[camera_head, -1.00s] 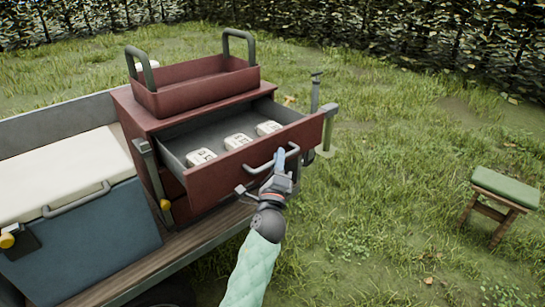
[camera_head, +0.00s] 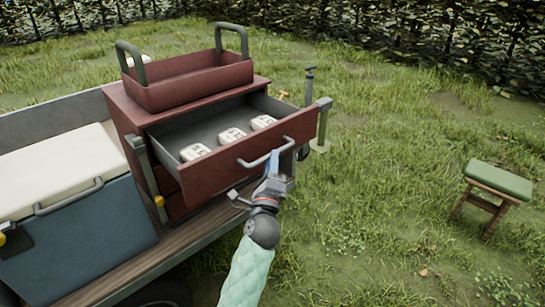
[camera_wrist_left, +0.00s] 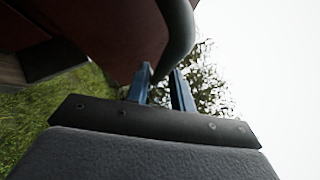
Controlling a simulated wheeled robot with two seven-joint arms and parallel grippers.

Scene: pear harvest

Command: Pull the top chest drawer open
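The dark red chest (camera_head: 122,103) stands on the cart bed. Its top drawer (camera_head: 232,160) is pulled well out, with several small white packs (camera_head: 232,134) inside. The grey bar handle (camera_head: 252,164) is on the drawer front. My left gripper (camera_head: 273,157) is at the right half of the handle. In the left wrist view, the blue fingers (camera_wrist_left: 162,88) stand apart, with the grey handle (camera_wrist_left: 180,35) at their tips. Whether they touch it is hard to tell. My right gripper is not in view.
A red open tray (camera_head: 190,90) with two grey handles sits on the chest. A blue cooler (camera_head: 85,230) with a white lid stands left on the cart. A green-topped stool (camera_head: 499,180) stands on the grass at right. Grass in front of the drawer is clear.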

